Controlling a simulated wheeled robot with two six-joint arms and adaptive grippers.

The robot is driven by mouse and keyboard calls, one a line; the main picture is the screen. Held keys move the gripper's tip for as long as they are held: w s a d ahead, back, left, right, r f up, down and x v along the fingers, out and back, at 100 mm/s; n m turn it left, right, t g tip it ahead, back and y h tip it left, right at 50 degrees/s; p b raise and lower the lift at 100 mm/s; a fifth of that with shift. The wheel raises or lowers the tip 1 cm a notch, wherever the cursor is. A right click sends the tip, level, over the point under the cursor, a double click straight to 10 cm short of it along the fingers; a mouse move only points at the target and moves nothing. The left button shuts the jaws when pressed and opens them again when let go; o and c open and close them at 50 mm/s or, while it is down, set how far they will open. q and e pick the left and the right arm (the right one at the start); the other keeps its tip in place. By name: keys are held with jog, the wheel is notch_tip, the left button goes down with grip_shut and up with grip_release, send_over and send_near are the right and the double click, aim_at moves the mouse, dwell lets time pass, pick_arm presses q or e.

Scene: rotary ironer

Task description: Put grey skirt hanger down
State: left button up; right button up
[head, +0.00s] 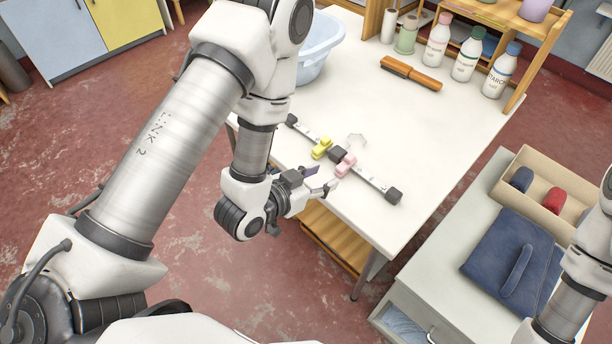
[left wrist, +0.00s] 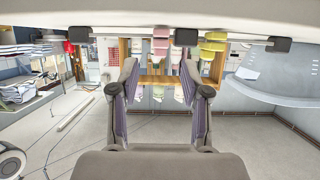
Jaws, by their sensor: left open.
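The grey skirt hanger (head: 374,180) lies flat on the white table (head: 425,150), near its front edge. Its bar carries a yellow clip (head: 321,148), a pink clip (head: 345,165) and a dark middle block, with dark ends and a thin hook on the far side. My left gripper (head: 322,181) is open and empty, on the near side of the bar close to the pink clip. In the left wrist view its two fingers (left wrist: 160,85) stand apart with nothing between them, and the hanger's pink clip (left wrist: 160,45) shows beyond, near the top. My right gripper is out of view.
A pale blue basin (head: 318,45) stands at the table's back left. A brown-handled brush (head: 411,73), several bottles and a wooden shelf are at the back. At right, a lower counter holds folded denim (head: 512,262) and a tray (head: 545,160) of rolls. The table's middle is clear.

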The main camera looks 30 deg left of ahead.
pick_arm(q)
jog(key=p+v, duration=0.5)
jog(key=shift+s+a+r, duration=0.1)
jog(key=shift+s+r, duration=0.1)
jog(key=shift+s, duration=0.05)
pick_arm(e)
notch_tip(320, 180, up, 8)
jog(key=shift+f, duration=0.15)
pick_arm(q)
jog(key=s+a+f+n+g+y, duration=0.2)
jog(key=s+a+f+g, duration=0.1)
jog(key=s+f+g, duration=0.3)
jog(key=s+a+f+n+g+y, duration=0.2)
jog(key=s+a+f+g, duration=0.1)
jog(key=s+f+g, duration=0.3)
jog(key=s+f, duration=0.2)
jog(key=s, duration=0.2)
jog(key=shift+s+g+y, duration=0.3)
